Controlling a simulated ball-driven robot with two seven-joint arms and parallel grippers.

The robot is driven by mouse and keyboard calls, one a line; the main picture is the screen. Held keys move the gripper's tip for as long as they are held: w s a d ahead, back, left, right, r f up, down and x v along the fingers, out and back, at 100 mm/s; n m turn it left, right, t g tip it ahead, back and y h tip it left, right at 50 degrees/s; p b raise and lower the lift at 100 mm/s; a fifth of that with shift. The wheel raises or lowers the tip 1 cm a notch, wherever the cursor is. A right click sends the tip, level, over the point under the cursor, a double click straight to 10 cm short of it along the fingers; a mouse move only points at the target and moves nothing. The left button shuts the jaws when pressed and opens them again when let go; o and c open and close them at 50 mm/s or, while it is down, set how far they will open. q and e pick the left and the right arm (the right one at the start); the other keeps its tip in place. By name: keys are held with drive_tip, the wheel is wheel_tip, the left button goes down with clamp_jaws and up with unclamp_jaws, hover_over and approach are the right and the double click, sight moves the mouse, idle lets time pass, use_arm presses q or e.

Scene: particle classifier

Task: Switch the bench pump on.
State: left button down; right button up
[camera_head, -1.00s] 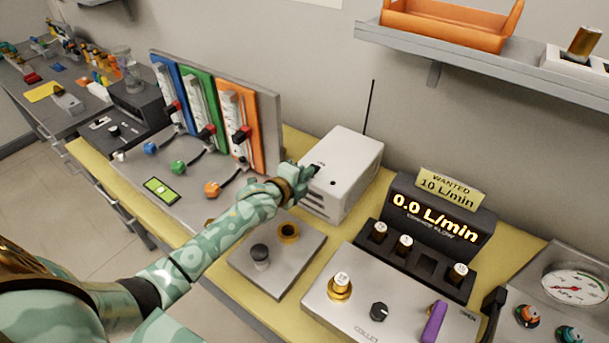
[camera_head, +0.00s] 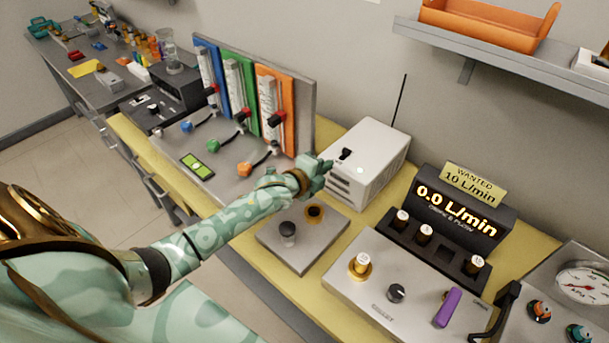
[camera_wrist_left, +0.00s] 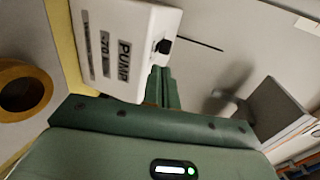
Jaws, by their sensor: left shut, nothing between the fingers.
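The bench pump (camera_head: 385,150) is a white box with side slots, standing on the yellow bench. Its black toggle switch (camera_head: 345,154) stands up from the top near the left edge. A small pale green light (camera_head: 361,170) shows on the top. In the left wrist view the pump (camera_wrist_left: 140,25) carries a PUMP label and the black switch (camera_wrist_left: 163,46) stands out from it. My left gripper (camera_head: 324,168) is shut and empty, close beside the pump's left edge and just short of the switch; whether it touches the pump is unclear. My right gripper is out of view.
A thin antenna-like rod (camera_head: 399,100) rises behind the pump. A panel of flow tubes (camera_head: 300,110) stands to the left. A grey plate (camera_head: 300,245) with a black knob lies in front. A display (camera_head: 455,205) reading 0.0 L/min stands at right. A shelf (camera_head: 480,60) hangs above.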

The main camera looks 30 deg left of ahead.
use_arm(q)
drive_tip(key=p+v, duration=0.1)
drive_tip(key=v, duration=0.5)
drive_tip(key=shift+s+a, duration=0.25)
drive_tip(key=shift+a, duration=0.05)
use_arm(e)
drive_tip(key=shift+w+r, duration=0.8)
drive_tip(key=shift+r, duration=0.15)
